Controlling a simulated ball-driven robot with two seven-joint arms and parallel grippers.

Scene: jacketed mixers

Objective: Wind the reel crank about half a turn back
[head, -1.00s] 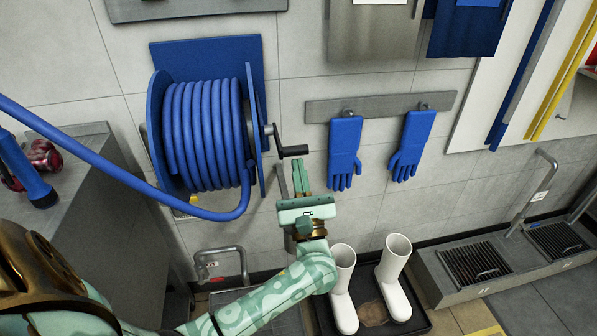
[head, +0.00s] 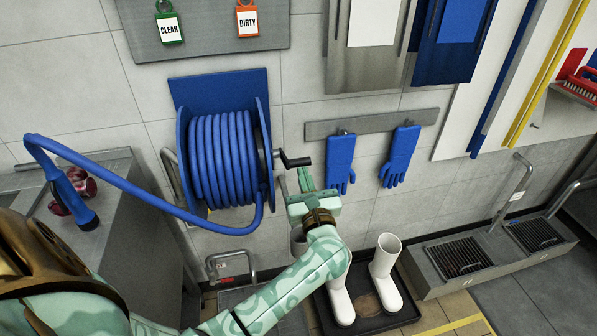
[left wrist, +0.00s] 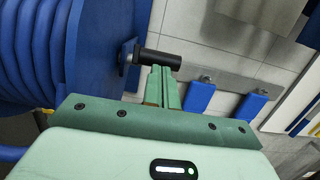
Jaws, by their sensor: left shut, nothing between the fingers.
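The blue hose reel (head: 222,158) is mounted on the wall, wound with blue hose. Its crank, with a black handle (head: 296,162), sticks out on the reel's right side. My left gripper (head: 305,178) is just below the handle, its green fingers shut and pointing up. In the left wrist view, the black handle (left wrist: 162,58) lies across just beyond the closed fingertips (left wrist: 160,72); I cannot tell whether they touch it. Nothing shows between the fingers. My right gripper is not in view.
Blue gloves (head: 399,156) hang on a rail right of the reel. White boots (head: 385,272) stand in a dark tray below. The hose (head: 130,185) loops left to a nozzle over a grey cabinet (head: 120,250). Boot-wash grates (head: 460,255) lie at right.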

